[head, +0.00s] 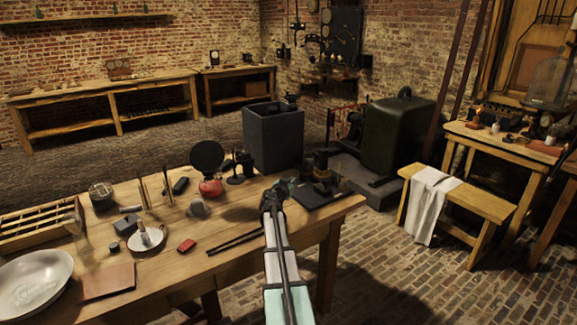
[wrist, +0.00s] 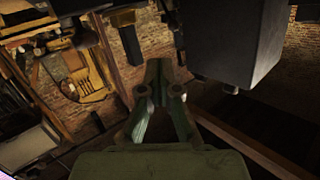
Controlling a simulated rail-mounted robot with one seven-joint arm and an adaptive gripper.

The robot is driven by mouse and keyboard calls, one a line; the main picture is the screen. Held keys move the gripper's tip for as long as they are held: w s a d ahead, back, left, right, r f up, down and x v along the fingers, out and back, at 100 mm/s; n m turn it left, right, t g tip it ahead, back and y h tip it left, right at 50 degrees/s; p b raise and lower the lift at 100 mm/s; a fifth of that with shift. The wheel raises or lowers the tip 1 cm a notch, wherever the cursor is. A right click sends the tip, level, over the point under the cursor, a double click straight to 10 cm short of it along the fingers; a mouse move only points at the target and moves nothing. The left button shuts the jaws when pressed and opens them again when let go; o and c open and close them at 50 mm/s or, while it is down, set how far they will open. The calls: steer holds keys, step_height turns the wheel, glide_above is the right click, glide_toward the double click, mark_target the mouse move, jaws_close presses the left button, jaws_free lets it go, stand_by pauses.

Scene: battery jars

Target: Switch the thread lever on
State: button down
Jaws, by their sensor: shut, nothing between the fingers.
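My gripper (head: 274,188) is at the right end of the wooden workbench, shut and empty. In the wrist view its green fingers (wrist: 160,72) meet at the tips with nothing between them. A dark device with a brassy part (head: 321,167) stands on a black base (head: 325,197) just right of my gripper. I cannot make out a thread lever for certain; any small lever on this device is too small or hidden. In the wrist view a dark block (wrist: 235,40) is at the upper right, close beyond the fingers.
The workbench (head: 225,240) holds a red-based stand with a round black disc (head: 207,157), a white bowl (head: 35,280) and black rods (head: 235,242). A large dark square jar (head: 273,137) stands behind the bench. A bench with a white cloth (head: 433,190) is at right.

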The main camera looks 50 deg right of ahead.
mark_target(297, 167)
steer(key=shift+w+a+r+n+t, duration=0.1)
steer(key=shift+w+a+n+t, duration=0.15)
steer(key=shift+w, duration=0.2)
steer(key=shift+w+a+r+n+t, duration=0.15)
steer(key=shift+w+a, duration=0.15)
steer(key=shift+w, duration=0.15)
steer(key=shift+d, duration=0.15)
steer(key=p+x, duration=0.5)
steer(key=x, duration=0.7)
steer(key=shift+w+d, duration=0.2)
steer(key=shift+d, duration=0.15)
steer(key=shift+w+d+f, duration=0.1)
steer(key=shift+d+f, duration=0.05)
steer(key=shift+d, duration=0.3)
steer(key=shift+w+p, duration=0.1)
steer(key=shift+p, duration=0.35)
